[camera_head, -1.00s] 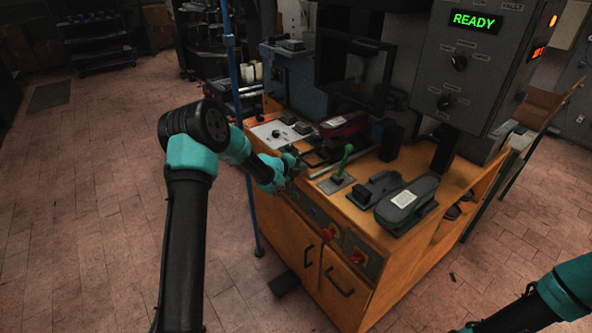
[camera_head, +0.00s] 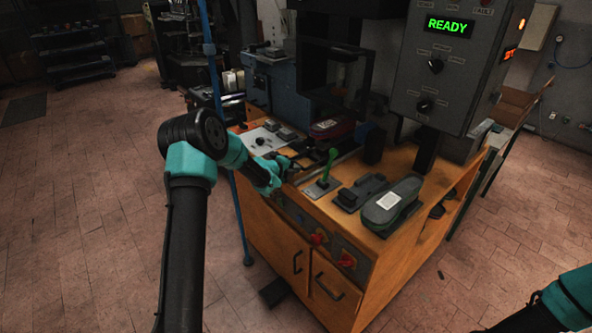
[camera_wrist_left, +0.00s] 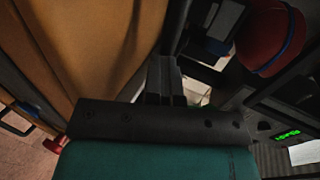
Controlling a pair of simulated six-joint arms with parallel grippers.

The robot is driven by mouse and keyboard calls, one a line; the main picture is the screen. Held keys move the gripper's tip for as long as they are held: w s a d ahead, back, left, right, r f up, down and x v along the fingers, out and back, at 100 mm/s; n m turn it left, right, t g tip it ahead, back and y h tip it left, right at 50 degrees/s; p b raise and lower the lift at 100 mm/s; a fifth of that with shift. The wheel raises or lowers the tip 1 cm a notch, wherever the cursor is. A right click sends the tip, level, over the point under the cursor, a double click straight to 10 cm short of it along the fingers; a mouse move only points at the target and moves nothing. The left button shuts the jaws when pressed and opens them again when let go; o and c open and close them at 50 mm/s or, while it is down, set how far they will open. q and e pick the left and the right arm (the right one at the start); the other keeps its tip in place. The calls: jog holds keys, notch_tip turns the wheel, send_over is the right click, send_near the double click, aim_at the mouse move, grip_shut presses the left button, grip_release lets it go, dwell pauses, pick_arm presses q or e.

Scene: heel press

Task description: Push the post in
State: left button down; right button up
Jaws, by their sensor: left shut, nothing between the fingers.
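A dark red shoe (camera_head: 332,127) sits on a dark support at the back middle of the bench, in front of the press opening. It also shows at the upper right of the left wrist view (camera_wrist_left: 270,38), with a blue band along its edge. I cannot clearly make out the post itself; it may be the dark support under the shoe. My left gripper (camera_wrist_left: 165,80) is shut and empty. In the head view (camera_head: 287,168) it is at the bench's front left edge, left of the green lever (camera_head: 328,165). I cannot tell whether it touches anything.
A dark grey shoe (camera_head: 394,203) lies at the bench's right end, beside a black block (camera_head: 360,191). Red knobs (camera_head: 318,238) are on the front panel. The control box (camera_head: 440,65) shows READY in green. A blue pole (camera_head: 230,140) stands behind my left arm.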

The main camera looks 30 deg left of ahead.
pick_arm(q)
jog(key=shift+s+a+f, duration=0.15)
jog(key=shift+s+f, duration=0.05)
jog(key=shift+s, duration=0.25)
jog(key=s, duration=0.1)
jog(key=s+a, duration=0.1)
jog(key=shift+s+f, duration=0.15)
jog(key=shift+s, duration=0.15)
jog(key=v, duration=1)
